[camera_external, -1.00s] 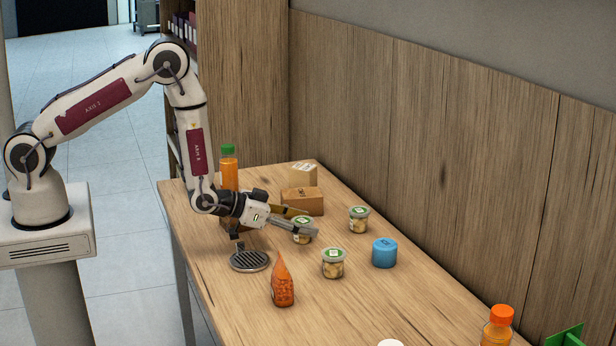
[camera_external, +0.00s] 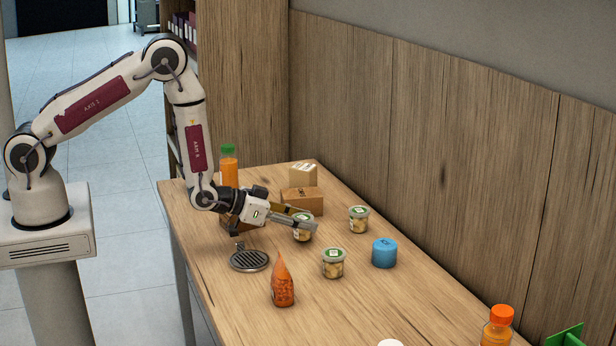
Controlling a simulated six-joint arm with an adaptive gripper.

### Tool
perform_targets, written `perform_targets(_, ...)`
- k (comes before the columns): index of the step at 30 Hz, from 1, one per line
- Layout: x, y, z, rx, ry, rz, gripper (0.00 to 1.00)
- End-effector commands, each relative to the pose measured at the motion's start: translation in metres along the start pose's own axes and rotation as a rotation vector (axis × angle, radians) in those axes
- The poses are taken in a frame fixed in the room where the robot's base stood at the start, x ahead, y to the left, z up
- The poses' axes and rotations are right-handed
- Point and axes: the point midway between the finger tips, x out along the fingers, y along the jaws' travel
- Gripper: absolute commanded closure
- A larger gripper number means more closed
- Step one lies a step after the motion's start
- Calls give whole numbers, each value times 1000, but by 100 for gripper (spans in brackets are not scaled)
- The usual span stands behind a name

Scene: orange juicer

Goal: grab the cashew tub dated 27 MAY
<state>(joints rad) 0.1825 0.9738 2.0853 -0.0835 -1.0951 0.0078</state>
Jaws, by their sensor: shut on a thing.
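Three similar cashew tubs with pale green-and-white lids stand on the wooden table. One tub (camera_external: 303,233) is between the fingers of my gripper (camera_external: 303,222), which is shut on it; the near finger hides part of this tub. It appears upright on the table. A second tub (camera_external: 358,220) stands to the right and further back. A third tub (camera_external: 333,264) stands nearer the camera. The dates on the lids are too small to read, so I cannot tell which tub says 27 MAY.
Cardboard boxes (camera_external: 302,200) and a green-capped juice bottle (camera_external: 229,170) stand behind. An orange-capped bottle (camera_external: 497,328) is at the near right.

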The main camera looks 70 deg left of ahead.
Motion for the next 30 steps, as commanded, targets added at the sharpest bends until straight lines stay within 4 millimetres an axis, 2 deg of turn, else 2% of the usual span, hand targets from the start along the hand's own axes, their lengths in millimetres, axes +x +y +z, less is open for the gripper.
perform_targets(19,-26,0,-65,-1,4,0,82)
perform_targets(30,-35,0,-84,-1,1,0,82)
